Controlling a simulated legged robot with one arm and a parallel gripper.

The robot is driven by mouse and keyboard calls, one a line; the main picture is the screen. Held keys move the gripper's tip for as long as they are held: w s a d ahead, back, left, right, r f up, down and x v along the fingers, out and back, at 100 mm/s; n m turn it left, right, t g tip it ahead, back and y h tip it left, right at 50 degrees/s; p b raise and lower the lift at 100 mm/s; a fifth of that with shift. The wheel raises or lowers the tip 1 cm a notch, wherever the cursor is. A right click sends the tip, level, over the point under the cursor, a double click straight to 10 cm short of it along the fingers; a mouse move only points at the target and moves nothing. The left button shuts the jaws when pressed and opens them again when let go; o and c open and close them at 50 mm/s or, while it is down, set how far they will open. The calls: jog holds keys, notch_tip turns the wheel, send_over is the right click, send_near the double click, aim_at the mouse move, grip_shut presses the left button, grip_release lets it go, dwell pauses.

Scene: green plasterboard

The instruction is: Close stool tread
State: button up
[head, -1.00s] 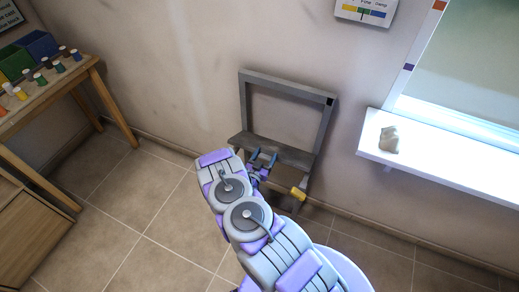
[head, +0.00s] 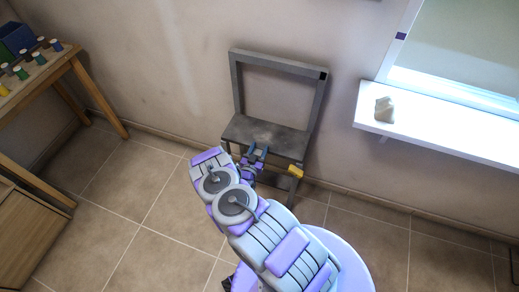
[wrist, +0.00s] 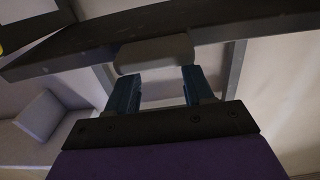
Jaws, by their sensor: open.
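The stool (head: 237,85) is a grey upright frame against the wall, with a dark grey tread (head: 265,132) sticking out from its lower part. The tread looks roughly level in the head view. My gripper (head: 256,153) is at the tread's front edge, partly hidden by my own arm. In the wrist view, the tread (wrist: 70,50) spans the top, seen from below.
A yellow piece (head: 295,171) sits by the stool's right front corner. A wooden table (head: 62,72) with coloured spools stands at left. Tiled floor (head: 140,190) is clear at left.

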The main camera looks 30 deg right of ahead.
jog(key=shift+o, duration=1.4)
jog(key=shift+a+r, duration=0.1)
jog(key=shift+a, duration=0.35)
jog(key=shift+o, duration=2.2)
jog(key=shift+d, duration=0.6)
jog(key=shift+s+a, duration=0.15)
jog(key=shift+a, duration=0.25)
jog(key=p+v, duration=0.2)
jog(key=v, duration=1.4)
jog(key=shift+s+a+p, duration=0.2)
jog(key=shift+s+p, duration=0.15)
jog(key=shift+c, duration=0.3)
